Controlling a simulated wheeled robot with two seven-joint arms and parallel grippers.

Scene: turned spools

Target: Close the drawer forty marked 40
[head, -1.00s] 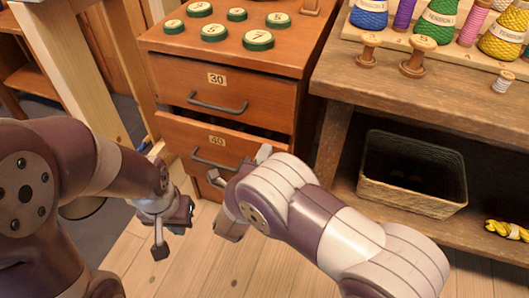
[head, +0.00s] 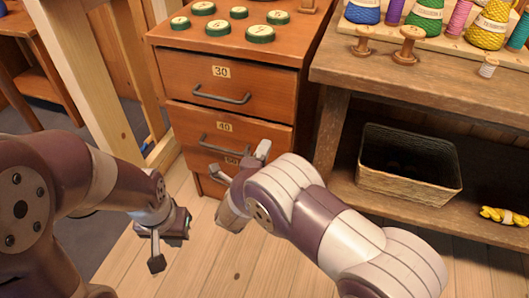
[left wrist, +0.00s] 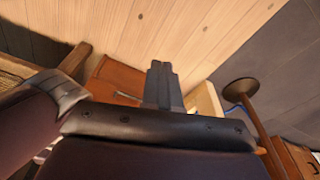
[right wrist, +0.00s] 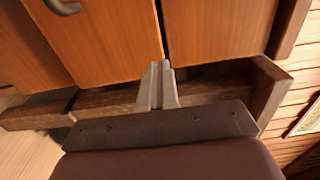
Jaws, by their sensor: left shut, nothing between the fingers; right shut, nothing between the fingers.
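Drawer forty (head: 270,138) is in the wooden cabinet, its label 40 and dark bar handle (head: 224,147) showing in the head view. Its front now looks about level with the drawer above, with only a thin dark line at the top edge. My right gripper (head: 263,150) is shut and empty at the lower right of that front; whether it touches is unclear. The right wrist view shows its closed fingers (right wrist: 158,85) close to wooden drawer fronts.
Green-rimmed discs (head: 260,33) stand on the cabinet. A workbench (head: 440,85) with spools and a basket (head: 410,185) is at right. Floor in front is clear.

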